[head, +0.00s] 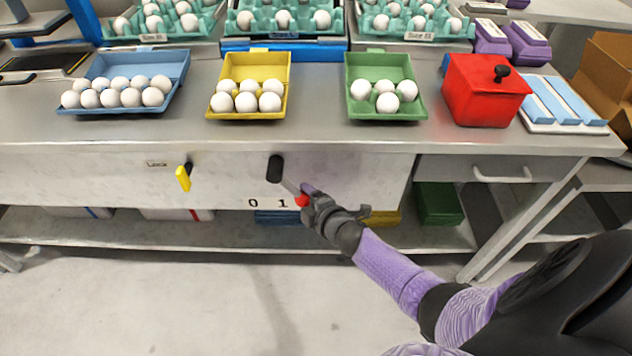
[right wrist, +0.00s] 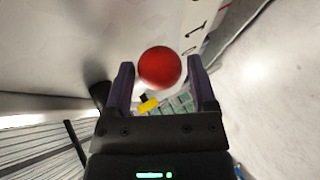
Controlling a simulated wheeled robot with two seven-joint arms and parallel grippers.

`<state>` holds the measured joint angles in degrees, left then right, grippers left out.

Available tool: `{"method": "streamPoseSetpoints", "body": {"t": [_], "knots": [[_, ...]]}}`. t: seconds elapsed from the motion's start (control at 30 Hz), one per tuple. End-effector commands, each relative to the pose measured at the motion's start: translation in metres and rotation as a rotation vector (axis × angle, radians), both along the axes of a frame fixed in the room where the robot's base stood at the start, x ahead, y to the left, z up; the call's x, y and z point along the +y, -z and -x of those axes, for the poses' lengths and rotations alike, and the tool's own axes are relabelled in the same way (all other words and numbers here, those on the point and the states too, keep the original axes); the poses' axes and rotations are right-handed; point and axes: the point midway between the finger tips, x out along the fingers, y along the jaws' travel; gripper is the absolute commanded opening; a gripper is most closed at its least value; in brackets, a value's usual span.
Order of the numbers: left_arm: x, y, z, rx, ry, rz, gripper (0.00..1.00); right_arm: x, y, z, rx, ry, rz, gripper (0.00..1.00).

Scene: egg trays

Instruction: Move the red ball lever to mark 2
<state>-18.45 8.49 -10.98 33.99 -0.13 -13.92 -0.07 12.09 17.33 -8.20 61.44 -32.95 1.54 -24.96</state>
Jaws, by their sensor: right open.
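The red ball lever (head: 302,200) is on the white front panel below the counter. Its grey rod runs down and right from a black pivot (head: 275,168). Marks 0 and 1 show beneath it; any further marks are hidden behind my right gripper (head: 310,197). In the right wrist view the red ball (right wrist: 160,67) is between the tips of the two purple fingers of the right gripper (right wrist: 161,80). The fingers are open, with a gap visible on both sides of the ball. My left gripper is not in view.
A yellow lever (head: 184,178) is on the panel to the left. Blue, yellow and green egg cartons (head: 410,112) and a red box (head: 480,95) stand on the counter above. A drawer handle (head: 502,175) is at the right. The floor in front is clear.

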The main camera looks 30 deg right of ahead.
Motion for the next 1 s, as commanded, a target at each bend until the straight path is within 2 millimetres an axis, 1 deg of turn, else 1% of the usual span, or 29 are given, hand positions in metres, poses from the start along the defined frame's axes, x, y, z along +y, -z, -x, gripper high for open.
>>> {"method": "streamPoseSetpoints", "body": {"t": [0.03, 0.2, 0.3, 0.4, 0.5, 0.87, 0.93, 0.97, 1.0], "knots": [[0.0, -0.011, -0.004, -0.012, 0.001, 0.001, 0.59, 0.0, -0.01, 0.009, -0.002, 0.001, -0.001, 0.73], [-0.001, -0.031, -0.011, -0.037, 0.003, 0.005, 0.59, 0.001, -0.025, 0.044, -0.001, -0.001, 0.0, 0.73], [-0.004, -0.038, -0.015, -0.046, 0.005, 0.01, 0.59, 0.001, -0.031, 0.062, 0.0, -0.001, 0.001, 0.73], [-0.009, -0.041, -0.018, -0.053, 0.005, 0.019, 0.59, 0.0, -0.034, 0.073, -0.001, -0.001, 0.002, 0.73], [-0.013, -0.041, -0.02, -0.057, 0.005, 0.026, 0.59, 0.0, -0.033, 0.077, 0.0, -0.001, 0.003, 0.73], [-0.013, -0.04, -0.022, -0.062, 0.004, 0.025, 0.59, 0.0, -0.032, 0.077, 0.0, -0.001, 0.002, 0.73], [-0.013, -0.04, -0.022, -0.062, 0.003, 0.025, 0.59, 0.001, -0.025, 0.082, 0.024, 0.013, -0.019, 0.73], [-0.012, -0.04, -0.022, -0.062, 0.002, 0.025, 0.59, 0.001, -0.016, 0.088, 0.05, 0.028, -0.043, 0.73], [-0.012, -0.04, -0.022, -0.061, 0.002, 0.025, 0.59, 0.001, 0.002, 0.102, 0.108, 0.064, -0.09, 0.73]]}}
